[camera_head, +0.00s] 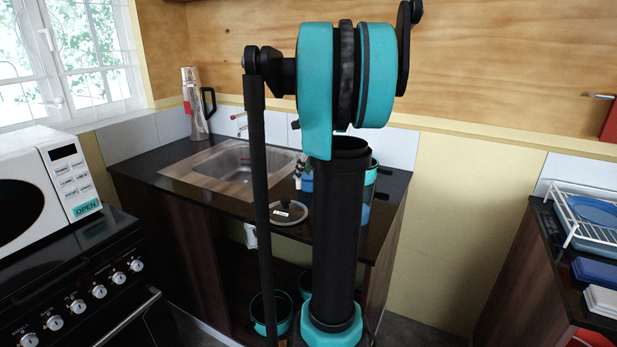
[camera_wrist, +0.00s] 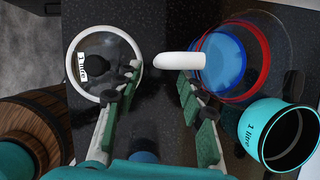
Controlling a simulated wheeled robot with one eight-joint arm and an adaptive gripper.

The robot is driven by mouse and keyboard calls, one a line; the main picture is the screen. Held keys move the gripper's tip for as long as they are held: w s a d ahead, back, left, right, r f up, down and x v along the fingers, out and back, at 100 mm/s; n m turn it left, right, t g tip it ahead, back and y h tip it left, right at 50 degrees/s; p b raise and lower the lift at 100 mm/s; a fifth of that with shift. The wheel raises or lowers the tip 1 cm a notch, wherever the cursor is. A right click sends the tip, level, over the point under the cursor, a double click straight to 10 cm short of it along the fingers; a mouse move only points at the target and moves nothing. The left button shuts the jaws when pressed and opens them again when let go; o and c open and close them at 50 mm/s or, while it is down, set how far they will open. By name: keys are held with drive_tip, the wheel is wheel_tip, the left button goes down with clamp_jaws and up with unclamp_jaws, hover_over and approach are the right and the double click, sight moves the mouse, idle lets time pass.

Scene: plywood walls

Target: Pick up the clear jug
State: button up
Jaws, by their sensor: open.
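The clear jug (camera_wrist: 277,47) stands on the dark counter at the upper right of the wrist view. It is see-through, with red and blue rings, and its white handle (camera_wrist: 179,61) points left. My gripper (camera_wrist: 155,88) is open and empty, its green-padded fingers spread wide. The handle lies just past the fingertips, toward the right finger, and I see no contact. In the head view my arm hides my gripper and most of the counter there, so I cannot make out the jug surely.
A glass lid (camera_wrist: 103,45) with a black knob lies left of the handle, close to the left finger. A teal pot (camera_wrist: 258,133) marked "1 litre" stands below the jug, right of my gripper. The sink (camera_head: 243,163) and a tall flask (camera_head: 195,105) are farther left.

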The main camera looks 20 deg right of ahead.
drive_tip(key=shift+x, duration=3.3)
drive_tip(key=shift+c, duration=0.5)
clamp_jaws()
